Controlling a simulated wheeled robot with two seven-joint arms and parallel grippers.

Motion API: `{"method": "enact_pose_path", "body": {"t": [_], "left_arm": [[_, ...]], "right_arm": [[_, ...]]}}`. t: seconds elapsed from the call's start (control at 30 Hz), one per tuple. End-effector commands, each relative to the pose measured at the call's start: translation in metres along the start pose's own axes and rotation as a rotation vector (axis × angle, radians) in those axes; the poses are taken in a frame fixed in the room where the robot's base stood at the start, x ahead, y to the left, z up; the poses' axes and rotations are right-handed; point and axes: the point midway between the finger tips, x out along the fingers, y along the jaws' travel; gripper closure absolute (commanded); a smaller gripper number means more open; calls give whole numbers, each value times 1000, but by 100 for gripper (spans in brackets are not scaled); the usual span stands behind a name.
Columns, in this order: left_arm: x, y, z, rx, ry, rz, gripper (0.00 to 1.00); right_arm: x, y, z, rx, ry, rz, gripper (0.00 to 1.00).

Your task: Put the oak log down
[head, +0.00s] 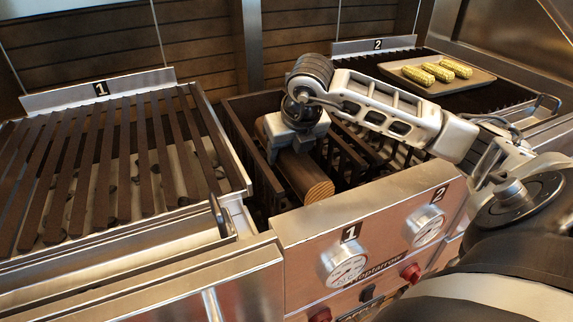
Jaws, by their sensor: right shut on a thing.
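The oak log (304,177) is a brown cylinder with a pale ringed cut end facing me. It lies slanted in the dark slatted bay between the two grills, in the middle of the head view. My right gripper (297,135) is over the log from above and is shut on it. The right arm comes in from the right. The log's middle is hidden under the gripper. Whether the log touches the bay's floor or slats, I cannot tell. My left gripper is not in view.
Grill 1 (146,159) with bare dark slats is at left. Grill 2 is at right, with a board (420,86) holding corn cobs (437,72) on it. A steel front panel (294,239) with gauges (343,262) stands before the bay. Dark dividers (251,147) flank the log.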

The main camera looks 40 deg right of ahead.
Motion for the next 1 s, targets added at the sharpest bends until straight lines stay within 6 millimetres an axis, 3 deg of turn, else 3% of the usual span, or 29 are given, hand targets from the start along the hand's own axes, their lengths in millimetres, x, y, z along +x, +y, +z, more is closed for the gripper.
{"method": "enact_pose_path", "body": {"t": [0.3, 0.57, 0.6, 0.67, 1.0], "left_arm": [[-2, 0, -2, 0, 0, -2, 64], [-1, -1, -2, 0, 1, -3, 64], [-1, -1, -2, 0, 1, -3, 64], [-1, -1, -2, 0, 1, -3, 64], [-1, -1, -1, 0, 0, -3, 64]], "right_arm": [[33, 0, -13, 1, -2, 0, 82], [38, 0, -15, 0, -5, 1, 82], [39, 0, -16, 0, 0, 0, 38], [39, 0, -16, 0, 0, 0, 22], [35, 0, -16, 0, -2, 0, 22]]}}
